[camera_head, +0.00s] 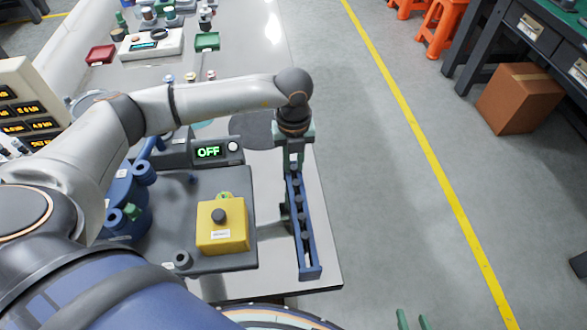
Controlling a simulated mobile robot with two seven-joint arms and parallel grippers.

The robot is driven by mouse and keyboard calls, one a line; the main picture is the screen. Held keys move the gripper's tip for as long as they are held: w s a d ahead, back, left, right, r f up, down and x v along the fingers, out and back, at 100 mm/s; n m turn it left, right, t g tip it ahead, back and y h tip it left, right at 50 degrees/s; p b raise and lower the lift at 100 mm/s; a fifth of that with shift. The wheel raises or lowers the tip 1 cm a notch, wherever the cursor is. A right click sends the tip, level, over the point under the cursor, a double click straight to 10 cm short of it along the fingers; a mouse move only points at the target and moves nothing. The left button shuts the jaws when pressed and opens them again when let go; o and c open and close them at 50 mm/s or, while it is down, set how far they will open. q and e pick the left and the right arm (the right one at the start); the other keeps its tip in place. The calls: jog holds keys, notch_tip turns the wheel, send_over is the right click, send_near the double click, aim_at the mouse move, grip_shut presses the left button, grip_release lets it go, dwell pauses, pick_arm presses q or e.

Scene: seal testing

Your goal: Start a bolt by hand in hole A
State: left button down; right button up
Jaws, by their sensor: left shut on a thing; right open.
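My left gripper (296,160) is shut on the far end of a long narrow blue rack (310,272) near the table's right edge. Several dark round pieces, perhaps bolts, sit in a row along the rack. Whether the rack touches the table is unclear. A blue fixture (115,222) with upright cylinders stands on a dark plate (240,185) at left, partly hidden by my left arm. I cannot make out hole A or its label. My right gripper (412,321) shows only its green fingertips at the bottom edge; they are apart and empty, off the table.
A yellow box (235,238) with a black knob stands on the plate. Behind it is a unit with a green OFF display (208,152). Red (100,55) and green (207,41) trays lie farther back on the table. Open floor (370,200) lies to the right.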

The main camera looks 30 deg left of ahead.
aim_at(293, 167)
pick_arm(q)
jog(key=shift+r, duration=0.15)
jog(key=shift+r+p, duration=2.6)
jog(key=shift+r, duration=0.75)
